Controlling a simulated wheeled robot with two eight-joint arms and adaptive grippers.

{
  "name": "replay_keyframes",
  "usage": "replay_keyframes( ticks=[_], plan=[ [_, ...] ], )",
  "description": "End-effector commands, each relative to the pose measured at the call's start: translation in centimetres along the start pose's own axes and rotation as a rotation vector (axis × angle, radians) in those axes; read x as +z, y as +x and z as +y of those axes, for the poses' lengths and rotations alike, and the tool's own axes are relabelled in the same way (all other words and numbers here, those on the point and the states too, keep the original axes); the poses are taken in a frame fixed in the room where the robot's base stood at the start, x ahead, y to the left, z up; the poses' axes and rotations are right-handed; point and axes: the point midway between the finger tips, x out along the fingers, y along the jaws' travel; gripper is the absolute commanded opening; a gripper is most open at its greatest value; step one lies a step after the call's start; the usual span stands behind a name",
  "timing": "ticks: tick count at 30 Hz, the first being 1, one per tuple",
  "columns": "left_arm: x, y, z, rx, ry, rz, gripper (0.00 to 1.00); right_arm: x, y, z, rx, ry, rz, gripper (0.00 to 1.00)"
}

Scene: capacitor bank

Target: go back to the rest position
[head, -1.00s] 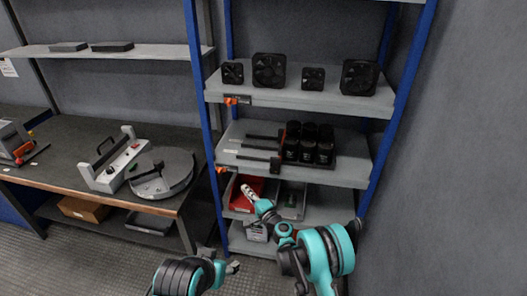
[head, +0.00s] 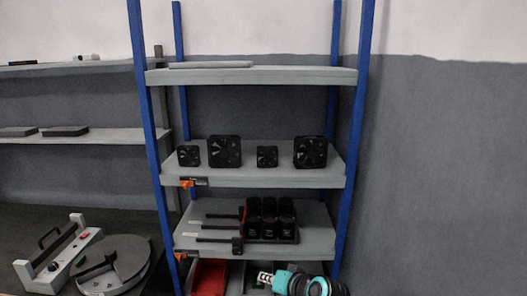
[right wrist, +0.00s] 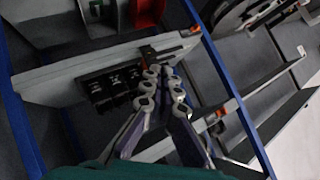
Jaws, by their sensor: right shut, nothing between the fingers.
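My right gripper (head: 265,278) shows at the bottom of the head view, in front of the lower part of the blue-post rack. Its teal and black arm is partly cut off by the bottom edge. In the right wrist view the gripper's fingers (right wrist: 163,75) are shut with nothing between them. The bank of black capacitors (head: 270,220) stands on the rack's middle shelf (head: 315,238). It also shows in the right wrist view (right wrist: 112,86), beyond the fingers. My left gripper is not in view.
Several black fans (head: 225,151) stand on the shelf above. A red bin (head: 209,277) sits low in the rack. Blue posts (head: 352,150) bound the rack. A workbench with a white handled device (head: 57,256) and a round grey plate (head: 115,265) is at left.

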Motion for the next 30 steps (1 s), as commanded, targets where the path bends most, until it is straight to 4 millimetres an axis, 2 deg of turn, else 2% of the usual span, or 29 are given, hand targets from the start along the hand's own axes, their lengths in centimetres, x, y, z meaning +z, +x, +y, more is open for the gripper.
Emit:
replay_keyframes(
  ticks=[1,6,9,13,15,19,30],
  plan=[
    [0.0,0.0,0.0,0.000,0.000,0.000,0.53,1.1,-2.5,1.2,0.050,-0.034,-0.012,0.00],
    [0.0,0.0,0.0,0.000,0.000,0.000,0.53,5.5,-9.6,6.0,0.230,-0.146,-0.067,0.00],
    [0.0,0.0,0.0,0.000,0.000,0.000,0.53,8.3,-13.3,9.0,0.334,-0.201,-0.100,0.00],
    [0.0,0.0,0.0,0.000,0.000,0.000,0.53,11.4,-16.8,12.2,0.445,-0.254,-0.136,0.00],
    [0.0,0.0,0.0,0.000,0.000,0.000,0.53,12.5,-18.0,13.4,0.488,-0.273,-0.151,0.00],
    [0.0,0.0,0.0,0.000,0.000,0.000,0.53,13.6,-19.2,14.6,0.530,-0.290,-0.165,0.00],
    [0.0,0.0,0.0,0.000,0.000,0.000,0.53,13.7,-19.4,14.8,0.536,-0.293,-0.167,0.00]
  ],
)
